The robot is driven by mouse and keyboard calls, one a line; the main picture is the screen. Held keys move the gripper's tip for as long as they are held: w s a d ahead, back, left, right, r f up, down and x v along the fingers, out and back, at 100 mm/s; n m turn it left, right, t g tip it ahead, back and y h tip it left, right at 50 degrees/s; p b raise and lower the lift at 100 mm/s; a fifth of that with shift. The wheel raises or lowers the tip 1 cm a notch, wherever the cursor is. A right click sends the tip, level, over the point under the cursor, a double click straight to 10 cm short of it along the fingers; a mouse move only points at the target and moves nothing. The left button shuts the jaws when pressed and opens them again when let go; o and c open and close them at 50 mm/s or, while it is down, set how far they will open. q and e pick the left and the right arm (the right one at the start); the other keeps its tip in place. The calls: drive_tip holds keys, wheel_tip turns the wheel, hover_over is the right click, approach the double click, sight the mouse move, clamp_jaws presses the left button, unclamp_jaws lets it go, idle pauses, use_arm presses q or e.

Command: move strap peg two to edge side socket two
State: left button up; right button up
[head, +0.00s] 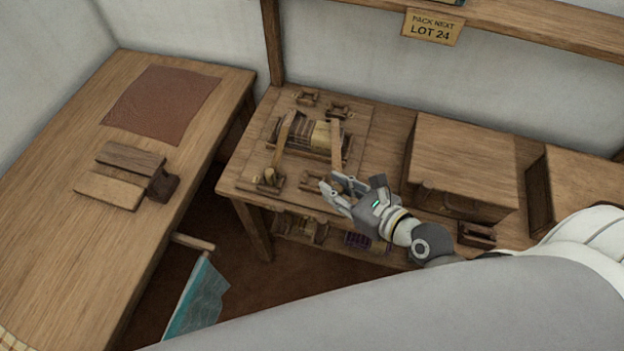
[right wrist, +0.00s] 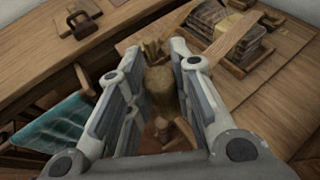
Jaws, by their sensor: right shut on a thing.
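My right gripper (head: 333,186) is at the front edge of the wooden board (head: 240,172), by the near end of the right strap (head: 335,148). In the right wrist view the gripper (right wrist: 161,50) is shut on a tan peg (right wrist: 161,88), which stands between its fingers. This looks like strap peg two, but no label shows. The left strap (head: 283,138) runs to a brassy peg (head: 269,177) in a front block. Small socket blocks (head: 307,97) (head: 338,111) stand at the board's back; which is edge side socket two cannot be told. My left gripper is out of view.
A stacked bundle (head: 312,136) lies in the board's middle. A large wooden box (head: 463,160) stands right of the gripper. A table (head: 60,215) with a brown mat (head: 162,103) and wooden blocks (head: 130,156) is at left. Teal cloth (head: 200,295) hangs below.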

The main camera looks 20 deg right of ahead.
drive_tip(key=w+f, duration=0.3)
drive_tip(key=w, duration=0.1)
drive_tip(key=w+f, duration=0.3)
drive_tip(key=w, duration=0.1)
drive_tip(key=w+a+f, duration=0.1)
drive_tip(key=w+f, duration=0.2)
drive_tip(key=w, duration=0.2)
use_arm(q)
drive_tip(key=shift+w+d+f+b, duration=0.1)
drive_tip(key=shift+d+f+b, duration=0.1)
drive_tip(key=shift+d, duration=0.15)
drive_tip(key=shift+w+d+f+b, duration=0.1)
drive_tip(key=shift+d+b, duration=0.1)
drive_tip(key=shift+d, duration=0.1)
use_arm(e)
drive_tip(key=shift+w+f, duration=0.15)
drive_tip(key=shift+f, duration=0.8)
drive_tip(key=shift+w+f, duration=0.1)
drive_tip(key=shift+f, duration=0.8)
drive_tip(key=shift+f, duration=0.15)
drive_tip(key=o, duration=0.8)
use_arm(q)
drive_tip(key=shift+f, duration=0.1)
use_arm(e)
drive_tip(key=shift+o, duration=0.2)
